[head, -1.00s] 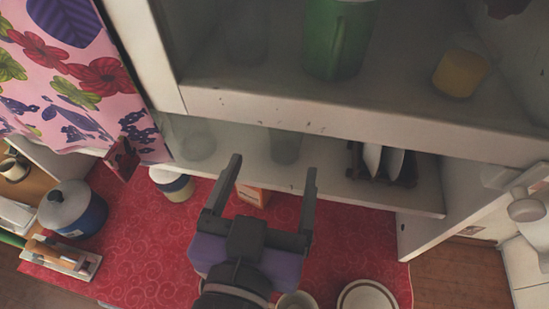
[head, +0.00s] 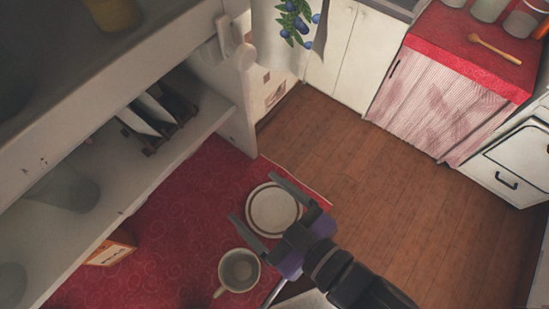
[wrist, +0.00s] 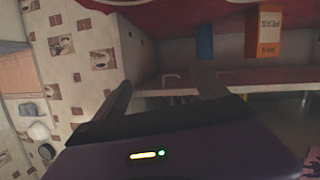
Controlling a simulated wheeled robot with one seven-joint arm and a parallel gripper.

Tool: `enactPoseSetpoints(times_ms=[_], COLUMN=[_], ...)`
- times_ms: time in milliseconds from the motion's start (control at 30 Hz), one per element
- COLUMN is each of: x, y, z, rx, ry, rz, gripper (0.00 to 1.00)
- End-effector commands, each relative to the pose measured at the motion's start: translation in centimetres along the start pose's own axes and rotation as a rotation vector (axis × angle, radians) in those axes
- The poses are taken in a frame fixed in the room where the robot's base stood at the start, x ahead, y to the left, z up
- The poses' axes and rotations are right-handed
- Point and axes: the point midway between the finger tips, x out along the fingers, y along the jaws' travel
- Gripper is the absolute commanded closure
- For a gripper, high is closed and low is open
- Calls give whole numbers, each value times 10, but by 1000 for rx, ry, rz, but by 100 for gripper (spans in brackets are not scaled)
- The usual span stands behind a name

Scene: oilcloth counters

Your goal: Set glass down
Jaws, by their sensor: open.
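A clear grey glass (head: 70,190) stands on the lower white shelf (head: 100,165) at the left of the head view. Part of another glass (head: 11,278) shows on the same shelf at the lower left edge. My gripper (head: 250,196) is open with nothing between its fingers. In the head view it appears over the red counter, across the white plate, to the right of the shelf and apart from both glasses. In the wrist view my gripper (wrist: 165,83) is also open and empty, and no glass is clearly visible there.
A white plate (head: 273,209) and a mug (head: 239,270) are on the red counter (head: 190,235). An orange box (head: 112,250) stands near the shelf edge. A dish rack (head: 155,143) holds plates on the shelf. Wooden floor (head: 370,180) is open at right.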

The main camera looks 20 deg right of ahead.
Motion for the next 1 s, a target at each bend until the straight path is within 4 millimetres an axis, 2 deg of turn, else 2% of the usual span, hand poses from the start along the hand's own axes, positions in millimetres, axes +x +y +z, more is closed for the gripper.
enactPoseSetpoints(times_ms=[33, 200, 400, 500, 600, 700, 1000], x=[-17, -76, -144, -167, -180, -184, -183], y=[15, 48, 69, 74, 76, 77, 77], z=[18, 53, 70, 71, 70, 70, 72], rx=[19, 99, 197, 227, 244, 249, 248], ry=[-24, -46, -49, -45, -40, -39, -37], rz=[31, 135, 290, 352, 389, 403, 401], gripper=[17, 17, 17, 17, 17, 17, 17])
